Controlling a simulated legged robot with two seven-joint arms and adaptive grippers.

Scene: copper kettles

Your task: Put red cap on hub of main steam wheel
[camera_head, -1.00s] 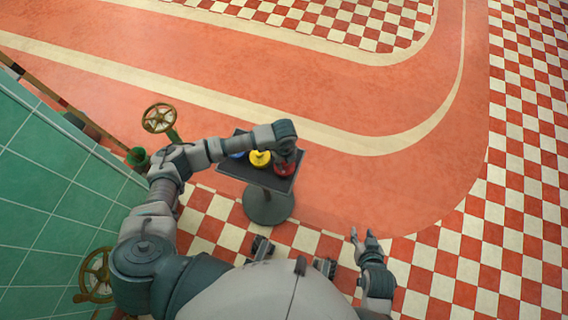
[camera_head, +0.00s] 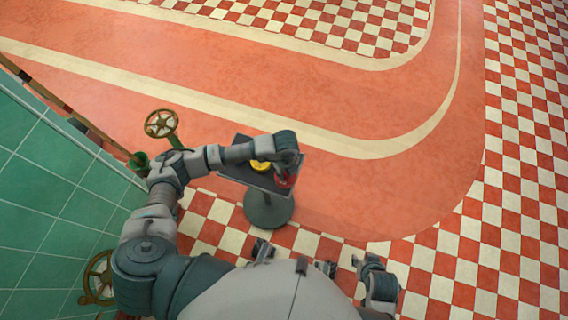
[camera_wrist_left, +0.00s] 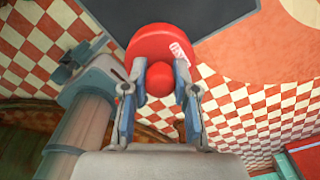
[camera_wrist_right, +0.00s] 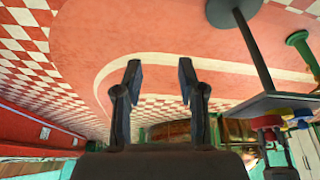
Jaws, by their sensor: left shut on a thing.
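My left gripper (camera_head: 287,168) is over the right end of a dark stand. In the left wrist view, its fingers (camera_wrist_left: 159,84) are shut on the round knob of the red cap (camera_wrist_left: 160,42). The cap also shows below the gripper in the head view (camera_head: 285,181); I cannot tell whether it touches the stand. A brass spoked wheel (camera_head: 161,123) stands left of the stand, and a second wheel (camera_head: 98,278) is at the lower left; no label shows which is the main steam wheel. My right gripper (camera_head: 367,263) is apart from these, its fingers open and empty in the right wrist view (camera_wrist_right: 160,78).
The dark stand (camera_head: 240,176) also bears a yellow cap (camera_head: 260,166). My left forearm covers part of its top. A green tiled wall (camera_head: 50,190) is close on the left. The checkered floor (camera_head: 440,260) at the right is clear.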

